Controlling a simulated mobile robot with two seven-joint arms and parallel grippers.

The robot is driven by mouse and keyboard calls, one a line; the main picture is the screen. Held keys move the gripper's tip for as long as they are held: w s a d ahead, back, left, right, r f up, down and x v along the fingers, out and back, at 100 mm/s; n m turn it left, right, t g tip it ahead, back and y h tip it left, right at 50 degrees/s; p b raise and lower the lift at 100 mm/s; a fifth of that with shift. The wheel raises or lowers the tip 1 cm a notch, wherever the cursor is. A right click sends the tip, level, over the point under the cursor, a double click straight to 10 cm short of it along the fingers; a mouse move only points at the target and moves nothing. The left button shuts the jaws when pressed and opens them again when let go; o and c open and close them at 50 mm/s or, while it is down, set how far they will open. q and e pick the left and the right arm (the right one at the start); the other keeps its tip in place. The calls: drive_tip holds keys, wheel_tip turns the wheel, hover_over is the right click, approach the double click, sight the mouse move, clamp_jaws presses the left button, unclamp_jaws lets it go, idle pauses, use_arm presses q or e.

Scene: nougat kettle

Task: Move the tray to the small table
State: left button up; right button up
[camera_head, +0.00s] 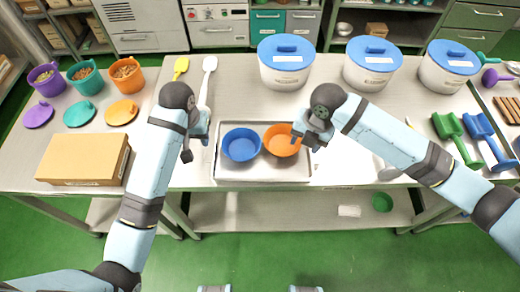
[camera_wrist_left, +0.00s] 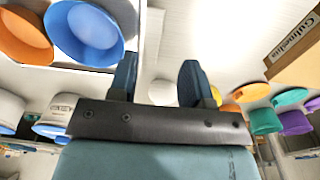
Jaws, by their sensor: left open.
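The tray (camera_head: 262,173) is a shallow light-metal rectangle lying flat near the front edge of the middle table. It holds a blue bowl (camera_head: 241,146) and an orange bowl (camera_head: 281,141) side by side. My left gripper (camera_head: 203,136) is at the tray's left side, open. In the left wrist view its two fingers (camera_wrist_left: 157,78) stand apart beside the tray's edge; contact is unclear. The blue bowl (camera_wrist_left: 92,30) also shows there. My right gripper (camera_head: 309,138) is at the tray's right side; its fingers are hidden. I cannot tell which surface is the small table.
White tubs with blue lids (camera_head: 287,58) stand along the back. Spatulas (camera_head: 207,80) lie behind the tray. A cardboard box (camera_head: 85,158), colored cups (camera_head: 125,75) and lids are at left. Green and blue scoops (camera_head: 455,135) lie at right.

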use_arm(q)
wheel_tip(320, 180, up, 3)
hover_over(210, 147)
drive_tip(key=shift+f+g, duration=0.1)
drive_tip(key=shift+g, duration=0.2)
use_arm(e)
drive_tip(key=w+d+r+n+h, duration=0.1)
drive_tip(key=w+d+n, duration=0.3)
drive_tip(key=w+d, duration=0.1)
drive_tip(key=shift+w+r+h, duration=0.3)
drive_tip(key=shift+w+r, duration=0.05)
drive_tip(key=shift+d, duration=0.1)
use_arm(q)
wheel_tip(210, 147, down, 14)
drive_tip(key=shift+r, duration=0.1)
use_arm(e)
wheel_tip(210, 147, down, 14)
drive_tip(key=shift+r, duration=0.1)
use_arm(q)
drive_tip(key=c, duration=0.7)
use_arm(e)
drive_tip(key=c, duration=0.7)
use_arm(q)
clamp_jaws()
use_arm(e)
clamp_jaws()
use_arm(q)
drive_tip(key=shift+d, duration=0.1)
